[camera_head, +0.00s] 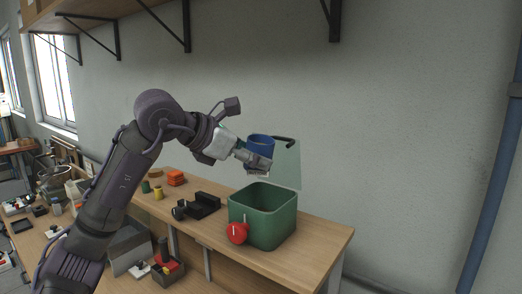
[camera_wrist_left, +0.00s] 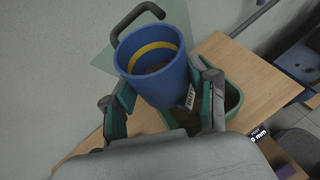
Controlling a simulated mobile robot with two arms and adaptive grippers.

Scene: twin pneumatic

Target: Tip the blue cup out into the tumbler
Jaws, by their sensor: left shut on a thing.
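The blue cup (camera_head: 260,143) is held upright or nearly so, above the green open tub (camera_head: 263,228), which appears to be the tumbler. A red round knob (camera_head: 237,233) is on the tub's front, and a clear raised lid (camera_head: 287,165) with a black handle stands behind it. My left gripper (camera_head: 256,161) is shut on the cup. In the left wrist view the cup (camera_wrist_left: 150,62) sits between the fingers (camera_wrist_left: 162,105), with a yellow band and something brownish inside. The tub (camera_wrist_left: 232,98) shows partly behind it. My right gripper is not in view.
The tub stands near the right end of the wooden bench (camera_head: 325,238). Black blocks (camera_head: 202,203), orange pieces (camera_head: 176,178) and small pots (camera_head: 158,192) stand left of it. A shelf with black brackets (camera_head: 335,20) hangs overhead. The wall is close behind.

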